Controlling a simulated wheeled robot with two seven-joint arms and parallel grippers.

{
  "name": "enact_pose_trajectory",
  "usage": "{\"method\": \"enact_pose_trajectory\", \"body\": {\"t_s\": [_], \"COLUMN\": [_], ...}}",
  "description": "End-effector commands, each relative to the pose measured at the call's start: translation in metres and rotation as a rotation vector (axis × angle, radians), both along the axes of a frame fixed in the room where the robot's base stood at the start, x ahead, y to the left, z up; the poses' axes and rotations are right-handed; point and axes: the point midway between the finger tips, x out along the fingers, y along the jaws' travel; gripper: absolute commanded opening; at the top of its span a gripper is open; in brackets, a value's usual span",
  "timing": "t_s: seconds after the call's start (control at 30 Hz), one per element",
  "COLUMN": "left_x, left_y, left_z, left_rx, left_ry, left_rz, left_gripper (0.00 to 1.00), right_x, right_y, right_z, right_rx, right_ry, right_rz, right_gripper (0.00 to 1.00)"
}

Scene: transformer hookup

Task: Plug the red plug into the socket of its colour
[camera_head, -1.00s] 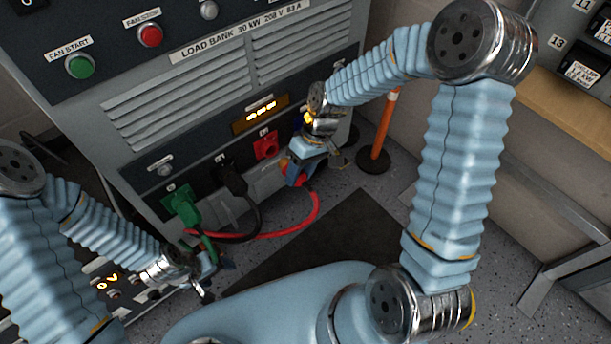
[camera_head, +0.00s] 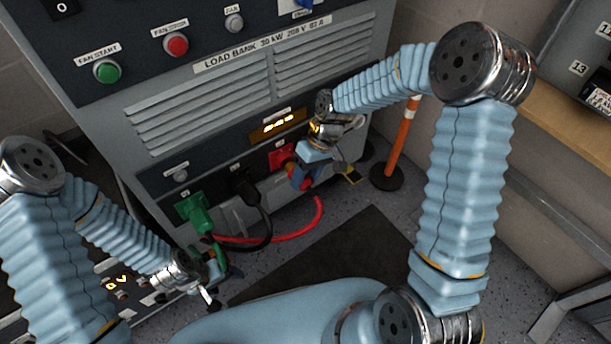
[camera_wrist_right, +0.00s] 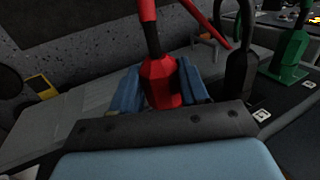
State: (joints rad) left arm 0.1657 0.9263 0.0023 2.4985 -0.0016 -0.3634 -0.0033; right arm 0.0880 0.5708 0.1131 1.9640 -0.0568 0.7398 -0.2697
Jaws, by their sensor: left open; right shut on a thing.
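The red socket (camera_head: 281,156) is on the lower panel of the load bank, right of the black and green connections. My right gripper (camera_head: 300,176) is just in front of it, shut on the red plug. In the right wrist view the red plug (camera_wrist_right: 161,84) sits between the blue fingers (camera_wrist_right: 160,92), its red cable rising from its back. The plug's front end is hidden, so I cannot tell whether it touches the socket. My left gripper (camera_head: 211,287) is open and empty, low at the left, near the green cable.
A green plug (camera_head: 196,212) and a black plug (camera_head: 247,190) sit in the panel, with cables hanging in front. The red cable (camera_head: 318,212) loops down beside them. An orange post (camera_head: 402,140) stands at the right. A dark mat (camera_head: 330,255) lies on the floor.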

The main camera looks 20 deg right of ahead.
Motion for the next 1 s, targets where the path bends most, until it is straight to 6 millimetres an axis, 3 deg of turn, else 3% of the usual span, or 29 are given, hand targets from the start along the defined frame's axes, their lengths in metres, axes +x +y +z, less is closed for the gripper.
{"method": "enact_pose_trajectory", "body": {"t_s": [1.0], "left_x": [0.0], "left_y": [0.0], "left_z": [0.001], "left_rx": [0.0], "left_ry": [0.0], "left_rz": [0.0], "left_gripper": [0.77], "right_x": [0.013], "right_y": [0.005], "right_z": [0.0], "right_rx": [0.0], "right_ry": [0.0], "right_rz": [0.001], "right_gripper": [0.17]}}
